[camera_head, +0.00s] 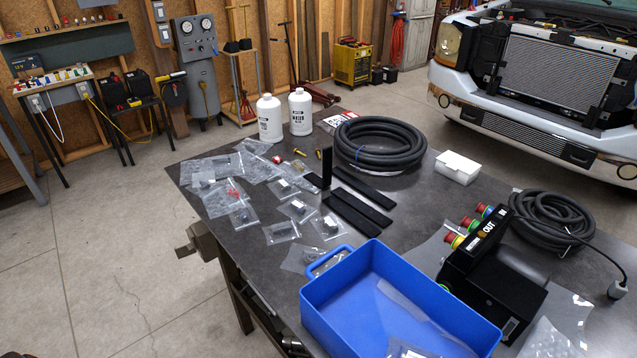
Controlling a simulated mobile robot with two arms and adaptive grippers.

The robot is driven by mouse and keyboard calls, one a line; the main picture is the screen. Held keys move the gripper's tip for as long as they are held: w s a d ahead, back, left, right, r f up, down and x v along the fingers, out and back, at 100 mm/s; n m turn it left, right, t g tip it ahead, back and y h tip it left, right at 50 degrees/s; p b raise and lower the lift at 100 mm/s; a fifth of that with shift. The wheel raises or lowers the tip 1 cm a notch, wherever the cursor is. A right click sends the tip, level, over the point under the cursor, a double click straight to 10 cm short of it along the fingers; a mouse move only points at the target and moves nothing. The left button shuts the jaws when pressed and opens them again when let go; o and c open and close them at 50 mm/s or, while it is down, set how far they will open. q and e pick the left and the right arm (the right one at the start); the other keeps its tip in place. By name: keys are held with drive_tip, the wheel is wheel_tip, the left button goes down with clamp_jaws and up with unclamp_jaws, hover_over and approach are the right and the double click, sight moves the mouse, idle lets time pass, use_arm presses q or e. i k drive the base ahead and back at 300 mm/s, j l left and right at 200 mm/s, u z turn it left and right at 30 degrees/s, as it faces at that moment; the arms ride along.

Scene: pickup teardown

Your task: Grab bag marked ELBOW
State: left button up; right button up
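Several clear plastic bags with small parts lie on the dark workbench (400,215), mostly along its left side. Further bags (297,209) (243,216) lie behind these, and one bag (233,194) holds something red. Some bags overlap at the far left. The bag labels are too small to read, so I cannot tell which is marked ELBOW. Neither of my grippers is in view.
A blue bin (345,290) with clear bags inside stands at the front edge. Black bars (357,210), a coiled hose (380,143), white bottles (270,118) (300,112), a white box (457,167) and a black "OUT" unit (490,275) occupy the bench. A vise (200,240) juts from the left edge.

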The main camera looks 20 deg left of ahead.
sight(284, 188)
drive_tip(key=i+j+z, duration=0.1)
drive_tip(key=j+z, duration=0.3)
drive_tip(key=j, duration=0.45)
drive_tip(key=j+z, duration=0.4)
drive_tip(key=j, duration=0.4)
